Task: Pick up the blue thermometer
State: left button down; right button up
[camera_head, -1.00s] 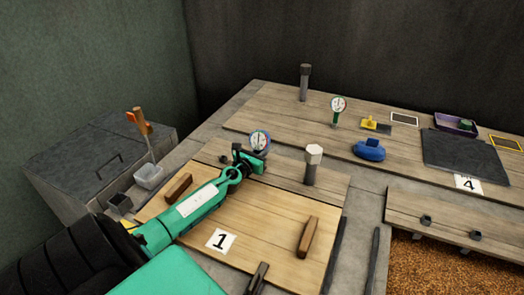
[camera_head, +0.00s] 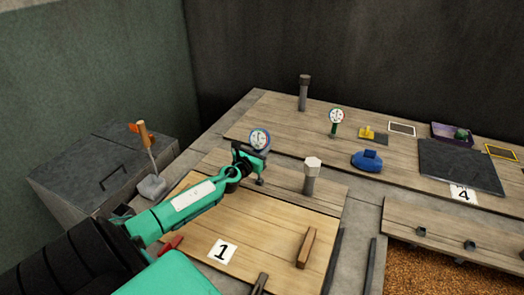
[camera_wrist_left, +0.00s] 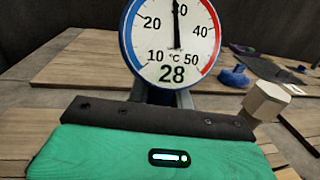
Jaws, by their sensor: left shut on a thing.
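The blue thermometer (camera_head: 260,139) has a round white dial with a blue and red rim. In the left wrist view its dial (camera_wrist_left: 172,42) stands upright just beyond the gripper and reads 28. My left gripper (camera_head: 251,158) is shut on the thermometer, below the dial, above the back of the board marked 1. The fingertips and the stem are mostly hidden by the gripper body. My right gripper is not clearly in view.
A grey post with a pale hexagonal top (camera_head: 312,168) stands just right of the gripper. A green thermometer (camera_head: 336,118), a blue object (camera_head: 367,160) and a dark post (camera_head: 304,92) stand on the back board. A wooden handle (camera_head: 306,247) lies on the front board.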

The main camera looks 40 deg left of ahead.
aim_at(258, 138)
pick_arm(q)
notch_tip(258, 138, up, 6)
jog(key=shift+f+p, duration=0.1)
jog(key=shift+p, duration=1.1)
notch_tip(258, 138, up, 13)
jog(key=shift+f+p, duration=0.2)
jog(key=shift+p, duration=1)
jog(key=shift+r, duration=0.55)
pick_arm(e)
jog(key=s+d+f, duration=0.2)
jog(key=s+f, duration=0.2)
jog(key=s, duration=0.5)
jog(key=shift+s+d+g, duration=0.3)
jog(key=shift+d, duration=0.05)
